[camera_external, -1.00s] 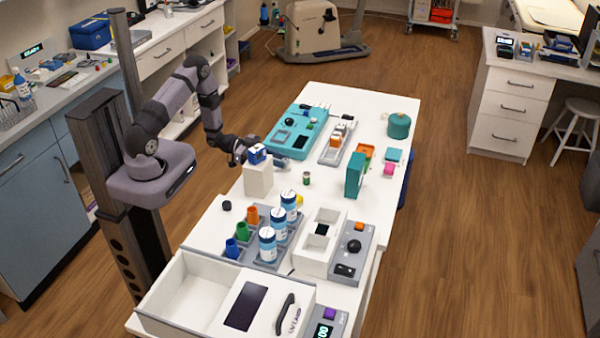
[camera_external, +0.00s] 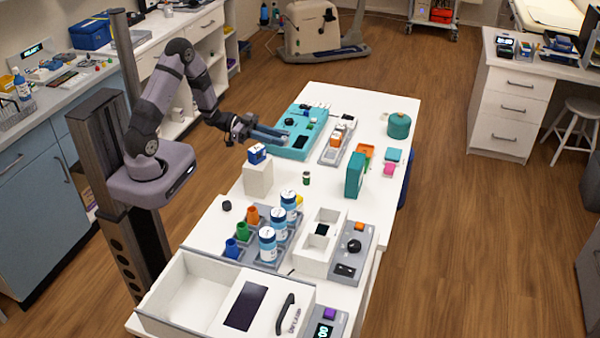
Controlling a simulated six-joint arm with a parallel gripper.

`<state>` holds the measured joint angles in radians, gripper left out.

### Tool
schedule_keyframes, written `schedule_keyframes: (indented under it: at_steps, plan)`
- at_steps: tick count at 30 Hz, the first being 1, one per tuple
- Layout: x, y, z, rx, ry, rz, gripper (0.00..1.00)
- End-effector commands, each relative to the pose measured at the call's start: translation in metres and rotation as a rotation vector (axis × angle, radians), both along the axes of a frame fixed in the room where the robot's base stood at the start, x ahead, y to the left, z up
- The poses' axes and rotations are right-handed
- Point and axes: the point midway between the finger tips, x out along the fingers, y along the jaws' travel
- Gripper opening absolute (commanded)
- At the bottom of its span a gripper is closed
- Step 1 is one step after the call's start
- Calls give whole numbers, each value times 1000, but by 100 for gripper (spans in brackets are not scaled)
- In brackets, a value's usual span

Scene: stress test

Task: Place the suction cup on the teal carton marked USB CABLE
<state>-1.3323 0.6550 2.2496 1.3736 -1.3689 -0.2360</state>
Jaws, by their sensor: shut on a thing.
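The teal carton (camera_external: 354,174) stands upright on the right half of the white table; any lettering on it is too small to read. My gripper (camera_external: 265,132) is in the air over the far left edge of the table, beside the teal panel (camera_external: 299,139) and well away from the carton. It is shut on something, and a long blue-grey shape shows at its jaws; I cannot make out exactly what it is. I cannot identify a suction cup for sure. A small black round thing (camera_external: 227,206) lies near the table's left edge.
A white block (camera_external: 258,179) with a blue box (camera_external: 257,153) on top stands below my gripper in the picture. A small green can (camera_external: 306,178) stands mid-table. White-and-blue bottles (camera_external: 278,223) and a white divided box (camera_external: 320,242) are nearer the front. Bare tabletop lies left of the carton.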

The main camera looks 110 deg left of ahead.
Motion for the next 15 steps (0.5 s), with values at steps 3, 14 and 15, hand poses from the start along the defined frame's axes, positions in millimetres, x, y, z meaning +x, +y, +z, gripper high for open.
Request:
schedule_keyframes:
  at_steps: [3,14,15]
  plan:
    - [5,1,1,3,0,-8,4]
    - [97,12,25,9,-4,-107,4]
    - [113,11,32,9,-5,-119,4]
